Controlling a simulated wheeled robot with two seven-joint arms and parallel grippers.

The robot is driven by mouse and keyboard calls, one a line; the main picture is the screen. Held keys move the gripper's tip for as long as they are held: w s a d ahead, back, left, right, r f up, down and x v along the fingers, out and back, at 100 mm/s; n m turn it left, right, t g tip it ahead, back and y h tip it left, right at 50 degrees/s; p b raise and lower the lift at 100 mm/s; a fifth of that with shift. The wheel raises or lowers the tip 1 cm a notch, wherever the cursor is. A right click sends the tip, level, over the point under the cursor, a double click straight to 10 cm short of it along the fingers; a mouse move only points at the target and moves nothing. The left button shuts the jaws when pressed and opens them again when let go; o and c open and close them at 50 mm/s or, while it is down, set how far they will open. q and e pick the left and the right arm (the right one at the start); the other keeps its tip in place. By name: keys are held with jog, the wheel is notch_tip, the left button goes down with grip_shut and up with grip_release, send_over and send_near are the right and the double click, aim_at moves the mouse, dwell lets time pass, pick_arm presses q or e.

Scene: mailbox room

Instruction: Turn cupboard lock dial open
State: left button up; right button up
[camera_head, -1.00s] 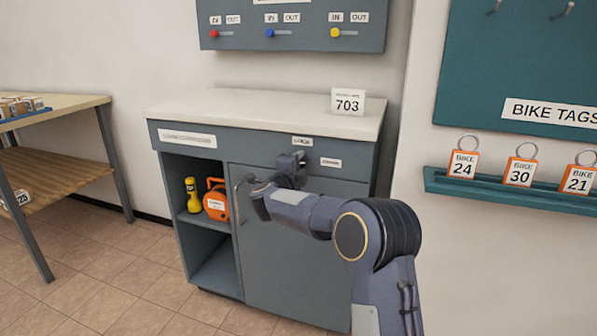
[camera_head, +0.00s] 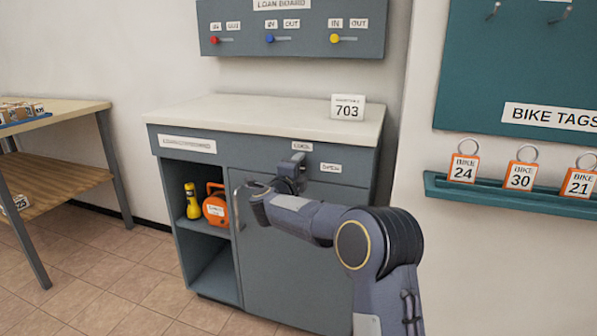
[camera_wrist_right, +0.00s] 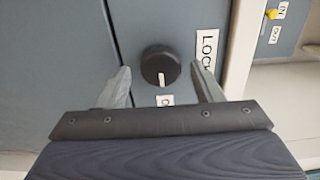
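The cupboard (camera_head: 290,262) is grey with a pale top. Its round black lock dial (camera_wrist_right: 160,64) sits on the front, with a white mark pointing down in the right wrist view, toward a small label starting with "O" (camera_wrist_right: 165,100), partly hidden by my gripper. The "LOCK" label (camera_wrist_right: 207,50) is right of the dial there. In the head view "LOCK" is above my gripper and the "OPEN" label (camera_head: 331,168) to its right; the dial is hidden. My right gripper (camera_head: 293,168) is open, its fingers on either side of the dial with visible gaps. My left gripper is out of view.
A door handle (camera_head: 237,205) is left of my right arm. The open shelf holds a yellow torch (camera_head: 192,200) and an orange item (camera_head: 215,206). A "703" card (camera_head: 347,107) stands on top. A wooden table (camera_head: 60,112) is left; a bike tag rail (camera_head: 500,193) is right.

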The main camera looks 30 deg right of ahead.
jog(key=p+v, duration=0.1)
jog(key=v, duration=0.6)
jog(key=shift+s+a, duration=0.25)
jog(key=shift+s, duration=0.05)
dwell(0.3)
